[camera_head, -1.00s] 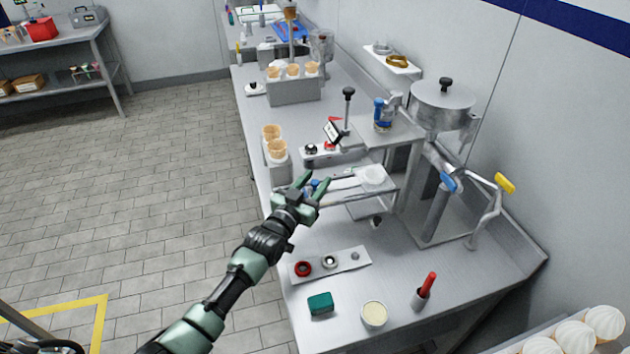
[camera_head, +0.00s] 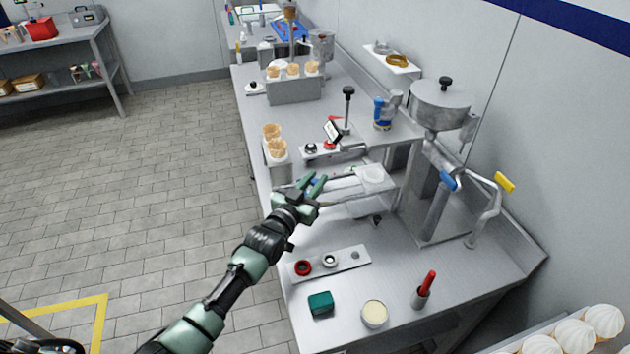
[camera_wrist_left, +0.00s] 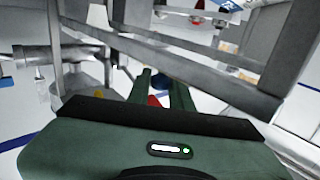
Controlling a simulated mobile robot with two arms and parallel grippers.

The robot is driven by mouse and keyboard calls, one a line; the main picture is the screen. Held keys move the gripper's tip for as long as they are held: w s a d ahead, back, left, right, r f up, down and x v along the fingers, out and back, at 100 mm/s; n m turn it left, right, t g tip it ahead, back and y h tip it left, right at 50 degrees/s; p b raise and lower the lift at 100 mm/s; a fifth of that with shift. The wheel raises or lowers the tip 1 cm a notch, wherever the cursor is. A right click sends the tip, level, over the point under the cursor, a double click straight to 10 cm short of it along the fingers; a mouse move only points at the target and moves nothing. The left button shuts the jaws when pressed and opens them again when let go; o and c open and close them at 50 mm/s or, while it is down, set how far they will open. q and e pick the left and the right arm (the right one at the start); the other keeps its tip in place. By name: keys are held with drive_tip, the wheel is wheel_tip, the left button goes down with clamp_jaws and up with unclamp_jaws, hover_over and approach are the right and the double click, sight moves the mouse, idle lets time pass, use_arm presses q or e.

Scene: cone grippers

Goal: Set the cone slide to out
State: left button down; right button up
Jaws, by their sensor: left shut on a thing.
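The cone slide (camera_head: 340,184) is a grey metal carriage with a white disc (camera_head: 371,173) at its right end. It sits beside the machine with the steel hopper (camera_head: 440,101), above the worktop. My left gripper (camera_head: 313,184) is at the slide's left end, its two green fingers close together, shut on the slide's blue knob. In the left wrist view the blue knob (camera_wrist_left: 160,81) shows between the fingertips, partly hidden by them. My right gripper is in neither view.
A strip with round controls (camera_head: 330,260), a green block (camera_head: 320,303), a cream-filled cup (camera_head: 374,313) and a red-handled tool (camera_head: 427,285) stand on the near worktop. Cones (camera_head: 277,149) stand behind the slide.

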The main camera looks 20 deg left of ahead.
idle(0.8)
use_arm(q)
drive_tip(key=s+a+p, duration=0.1)
drive_tip(key=s+a, duration=0.4)
drive_tip(key=a, duration=0.3)
drive_tip(key=s+a+p, duration=0.1)
drive_tip(key=s+a, duration=0.5)
drive_tip(key=a, duration=0.2)
drive_tip(key=shift+a, duration=0.4)
drive_tip(key=shift+s, duration=0.1)
drive_tip(key=c, duration=1.3)
unclamp_jaws()
drive_tip(key=shift+s+a, duration=0.15)
